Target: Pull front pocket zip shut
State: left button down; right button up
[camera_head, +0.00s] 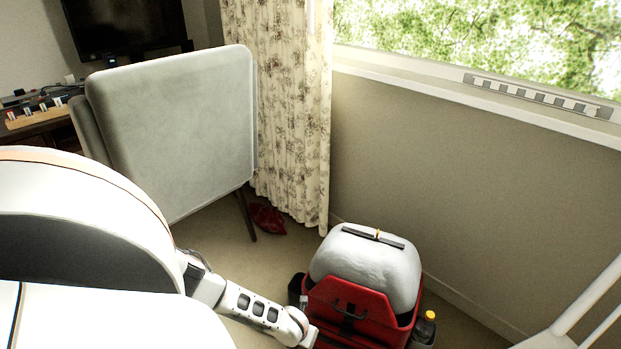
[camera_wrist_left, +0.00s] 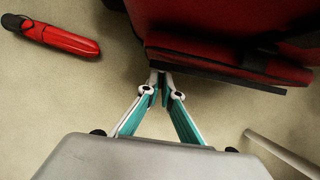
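The red suitcase (camera_head: 352,300) stands upright on the carpet at bottom centre, with a bulging pale grey bundle (camera_head: 365,262) rising from it. My left arm reaches down to its left side; the left gripper is hidden below the frame there. In the left wrist view the suitcase's dark red fabric (camera_wrist_left: 215,30) with a black edge fills the upper right. My left gripper (camera_wrist_left: 161,76) has its teal-padded fingers drawn together, tips right at that black edge. Whether a zip pull sits between the tips is too small to tell. My right gripper is not in view.
A bottle (camera_head: 426,327) is at the suitcase's right side. A red-and-black tool (camera_wrist_left: 60,38) lies on the carpet. The wall is close behind.

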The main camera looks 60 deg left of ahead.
pick_arm(q)
jog(key=c, duration=2.2)
grip_release()
jog(key=shift+s+a+f, duration=0.1)
jog(key=shift+s+a, duration=0.2)
jog(key=shift+s, duration=0.05)
jog(key=shift+c, duration=0.2)
jog(key=shift+w, duration=0.1)
jog(key=shift+d, duration=0.15)
jog(key=v, duration=1.2)
